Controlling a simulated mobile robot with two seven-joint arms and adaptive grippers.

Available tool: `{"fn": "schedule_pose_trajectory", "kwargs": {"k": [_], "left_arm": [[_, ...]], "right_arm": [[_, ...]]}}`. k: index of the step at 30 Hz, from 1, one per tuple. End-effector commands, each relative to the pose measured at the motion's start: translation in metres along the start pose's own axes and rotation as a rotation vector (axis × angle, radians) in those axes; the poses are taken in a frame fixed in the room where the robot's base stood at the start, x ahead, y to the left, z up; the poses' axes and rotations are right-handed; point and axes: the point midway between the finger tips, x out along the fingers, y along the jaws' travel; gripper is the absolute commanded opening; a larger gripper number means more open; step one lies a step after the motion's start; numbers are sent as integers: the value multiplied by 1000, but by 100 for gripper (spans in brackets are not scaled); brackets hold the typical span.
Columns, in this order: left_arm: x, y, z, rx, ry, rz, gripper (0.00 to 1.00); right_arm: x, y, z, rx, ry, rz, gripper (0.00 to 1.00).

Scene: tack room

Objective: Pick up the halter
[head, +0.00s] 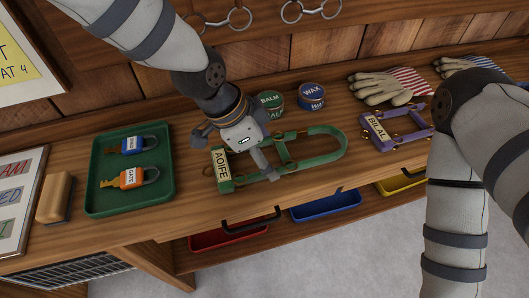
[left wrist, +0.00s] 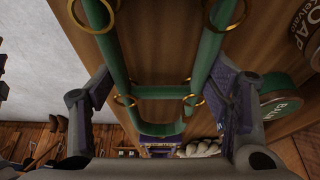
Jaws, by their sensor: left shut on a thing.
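The green halter (head: 318,150) with the AOIFE name plate (head: 221,165) lies along the front of the wooden bench in the head view. My left gripper (head: 240,150) is over its left part, pointing down, and is shut on it. In the left wrist view the green straps and brass rings of the halter (left wrist: 205,52) pass between the fingers. Whether the halter is clear of the bench, I cannot tell. A second, purple halter (head: 381,128) with a BILAL plate lies farther right. My right arm shows at the right, but its gripper is out of view.
A green tray (head: 97,207) with two padlocks and a brush (head: 54,197) are at the left. Gloves (head: 389,85) lie at the back right. Red, blue (head: 326,206) and yellow bins sit below the bench edge.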

Motion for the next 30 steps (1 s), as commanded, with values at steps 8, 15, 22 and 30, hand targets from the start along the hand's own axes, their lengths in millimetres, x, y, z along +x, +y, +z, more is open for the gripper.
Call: {"fn": "schedule_pose_trajectory", "kwargs": {"k": [8, 15, 22, 30], "left_arm": [[-76, 27, -19, 8, 8, -19, 30], [-125, 91, -10, 8, 6, -18, 30], [-137, 125, -1, 1, 2, -2, 30], [-139, 130, 0, -1, 2, -1, 30]], "right_arm": [[-27, -1, -16, 0, 79, -4, 40], [-55, -2, -33, 0, 169, -7, 40], [-50, -2, -30, 0, 153, -6, 40], [-50, -2, -30, 0, 153, -6, 40]]}}
